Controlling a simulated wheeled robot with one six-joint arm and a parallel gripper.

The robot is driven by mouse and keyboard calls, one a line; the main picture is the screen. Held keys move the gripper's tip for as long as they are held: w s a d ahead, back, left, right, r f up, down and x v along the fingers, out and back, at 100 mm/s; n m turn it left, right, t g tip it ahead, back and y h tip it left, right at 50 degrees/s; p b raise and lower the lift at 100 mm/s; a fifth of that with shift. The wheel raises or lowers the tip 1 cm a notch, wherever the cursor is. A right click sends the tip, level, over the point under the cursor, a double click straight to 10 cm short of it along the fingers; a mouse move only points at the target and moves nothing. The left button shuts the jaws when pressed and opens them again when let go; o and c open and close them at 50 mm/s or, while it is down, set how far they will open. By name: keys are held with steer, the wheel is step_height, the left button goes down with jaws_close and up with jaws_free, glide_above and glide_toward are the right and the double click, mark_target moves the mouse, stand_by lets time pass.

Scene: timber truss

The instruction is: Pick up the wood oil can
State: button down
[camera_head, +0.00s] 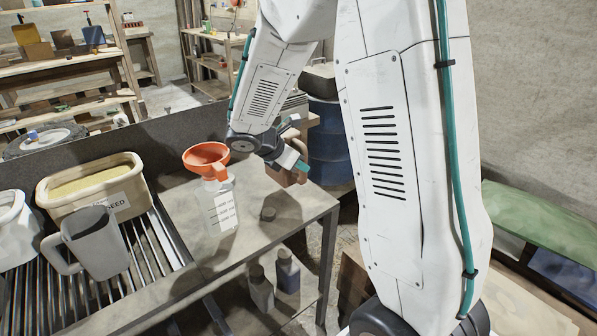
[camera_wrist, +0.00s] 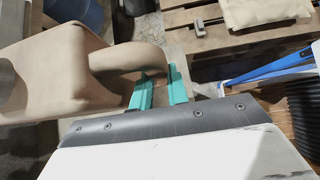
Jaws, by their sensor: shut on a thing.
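A tan can with a loop handle (camera_wrist: 62,72), which I take to be the wood oil can, fills the left of the wrist view. No label on it shows. My gripper (camera_wrist: 160,88) has its teal fingers shut on the lower part of the handle.
The metal bench (camera_head: 262,238) holds a clear bottle (camera_head: 222,208) with an orange funnel (camera_head: 206,157), a grey jug (camera_head: 97,245) and a seed bin (camera_head: 92,188). A blue drum (camera_head: 331,140) stands behind the arm.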

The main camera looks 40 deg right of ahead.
mark_target(300, 151)
steer(key=shift+r, duration=2.1)
steer(key=c, duration=2.1)
jaws_free()
jaws_close()
